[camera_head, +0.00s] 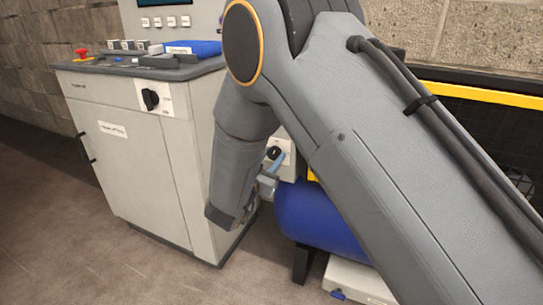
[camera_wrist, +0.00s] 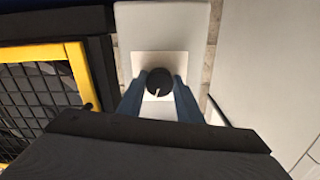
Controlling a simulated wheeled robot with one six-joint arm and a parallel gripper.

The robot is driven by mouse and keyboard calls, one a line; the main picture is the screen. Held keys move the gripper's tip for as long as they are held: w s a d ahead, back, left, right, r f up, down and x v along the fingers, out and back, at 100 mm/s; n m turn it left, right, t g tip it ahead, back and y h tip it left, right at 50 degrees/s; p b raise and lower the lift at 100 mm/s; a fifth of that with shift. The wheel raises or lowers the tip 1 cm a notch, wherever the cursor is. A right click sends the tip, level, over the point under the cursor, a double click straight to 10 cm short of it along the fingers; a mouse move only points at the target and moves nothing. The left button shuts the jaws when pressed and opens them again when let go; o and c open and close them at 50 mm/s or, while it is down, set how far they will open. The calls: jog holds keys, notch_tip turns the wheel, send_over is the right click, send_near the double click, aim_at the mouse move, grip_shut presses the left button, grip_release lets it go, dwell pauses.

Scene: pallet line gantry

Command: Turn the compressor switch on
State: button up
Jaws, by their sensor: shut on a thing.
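The compressor switch is a round black knob (camera_wrist: 159,82) with a white pointer mark, on a white plate (camera_wrist: 148,59) in the wrist view. The pointer is directed down and slightly left in that view. My gripper (camera_wrist: 159,88) has its two blue fingers on either side of the knob, shut on it. In the head view the knob (camera_head: 274,153) shows small beside my arm, with a blue finger of my gripper (camera_head: 275,165) next to it. The blue compressor tank (camera_head: 318,216) lies below, partly hidden by my arm.
A grey control cabinet (camera_head: 140,180) stands left of my arm, with another black rotary switch (camera_head: 150,99), a red button (camera_head: 82,53) and a blue tray (camera_head: 193,48). A yellow-framed mesh guard (camera_wrist: 76,75) is close left of the switch in the wrist view. Open floor lies front left.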

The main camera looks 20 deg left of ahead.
jog(key=m, duration=0.3)
jog(key=shift+m+p, duration=0.3)
jog(key=shift+m, duration=0.1)
jog(key=m, duration=0.3)
jog(key=shift+m, duration=0.3)
jog(key=m, duration=0.6)
jog(key=shift+b, duration=0.3)
jog(key=shift+m, duration=0.3)
jog(key=o, duration=1)
jog(key=shift+a, duration=0.1)
jog(key=shift+o, duration=0.2)
jog(key=shift+s, duration=0.1)
